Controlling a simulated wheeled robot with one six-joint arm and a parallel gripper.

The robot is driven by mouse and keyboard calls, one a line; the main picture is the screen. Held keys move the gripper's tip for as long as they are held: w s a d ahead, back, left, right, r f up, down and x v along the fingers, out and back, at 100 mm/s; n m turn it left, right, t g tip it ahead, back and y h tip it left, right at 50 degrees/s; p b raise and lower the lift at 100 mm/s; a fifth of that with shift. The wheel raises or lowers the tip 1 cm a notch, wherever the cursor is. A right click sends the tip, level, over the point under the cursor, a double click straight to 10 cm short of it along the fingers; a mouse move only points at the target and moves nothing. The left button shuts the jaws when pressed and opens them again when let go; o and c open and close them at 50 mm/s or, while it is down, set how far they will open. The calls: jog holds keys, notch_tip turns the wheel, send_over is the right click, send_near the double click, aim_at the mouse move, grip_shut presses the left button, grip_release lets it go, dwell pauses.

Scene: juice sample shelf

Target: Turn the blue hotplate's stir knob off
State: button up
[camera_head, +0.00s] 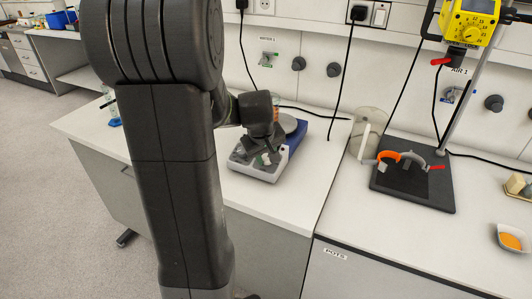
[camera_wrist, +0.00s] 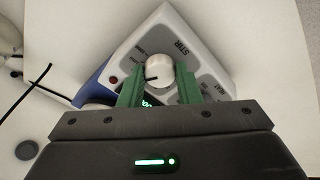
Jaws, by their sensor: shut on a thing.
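The blue hotplate (camera_head: 298,135) stands on the white bench, with a light grey front panel (camera_head: 246,168) and a round plate on top. In the wrist view its panel (camera_wrist: 188,42) carries the labels STIR and HEAT. The white stir knob (camera_wrist: 158,69) has a dark pointer line toward the left of the picture. My gripper (camera_wrist: 158,84) has its green fingers on either side of this knob, shut on it. In the head view my gripper (camera_head: 266,158) is over the front panel and partly hides it.
A black cable (camera_head: 315,113) runs behind the hotplate. To the right stand a clear round disc (camera_head: 368,135) and a black stand base (camera_head: 425,187) with an orange clamp ring. A dish of orange powder (camera_head: 512,237) sits at far right. The bench front left of the hotplate is clear.

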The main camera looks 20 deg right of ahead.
jog(key=n+p, duration=0.1)
jog(key=n, duration=0.4)
jog(key=shift+r+n, duration=0.1)
jog(key=shift+n, duration=0.2)
jog(key=n+p, duration=0.1)
jog(key=n, duration=0.5)
jog(key=shift+w+d+y, duration=0.1)
jog(key=shift+y, duration=0.2)
jog(key=n, duration=0.6)
jog(key=shift+n+g+p, duration=0.3)
jog(key=shift+g+p, duration=0.05)
jog(key=shift+g, duration=0.05)
jog(key=n+p, duration=0.1)
jog(key=n, duration=0.4)
jog(key=shift+g, duration=0.3)
jog(key=o, duration=1)
jog(key=shift+c, duration=0.2)
jog(key=v, duration=1.3)
jog(key=shift+r+b, duration=0.35)
jog(key=shift+b, duration=0.1)
